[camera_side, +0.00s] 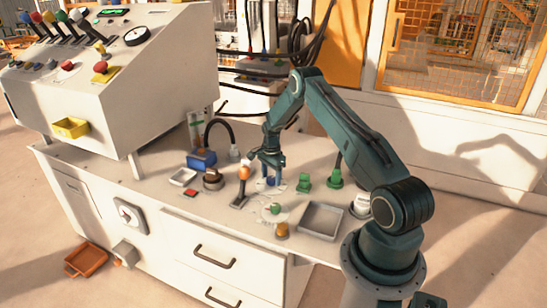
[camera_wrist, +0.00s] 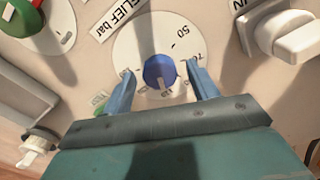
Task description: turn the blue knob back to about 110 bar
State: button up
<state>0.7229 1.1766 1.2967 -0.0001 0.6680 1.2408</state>
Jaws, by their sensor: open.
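The blue knob (camera_wrist: 160,72) sits in the middle of a white round dial in the wrist view. The dial (camera_wrist: 185,25) carries printed numbers, with 50 and part of a 70 readable; the lower numbers are partly hidden. A label reading "RELIEF bar" (camera_wrist: 118,18) lies above it. My gripper (camera_wrist: 161,88) is open, with one blue finger on each side of the knob and a gap to it on both sides. In the side view my gripper (camera_side: 271,178) points down over the dial on the bench top. The knob's pointer reading cannot be made out.
A green knob (camera_wrist: 22,14) on its own dial is at the upper left of the wrist view, and a white lever handle (camera_wrist: 290,36) is at the right. In the side view, an orange-topped lever (camera_side: 242,185), green fittings (camera_side: 305,182) and a grey tray (camera_side: 321,220) stand close by.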

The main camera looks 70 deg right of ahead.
aim_at(271, 178)
jog(key=shift+r, duration=0.1)
notch_tip(271, 178, up, 14)
jog(key=shift+f, duration=0.2)
dwell(0.5)
jog(key=shift+r, duration=0.1)
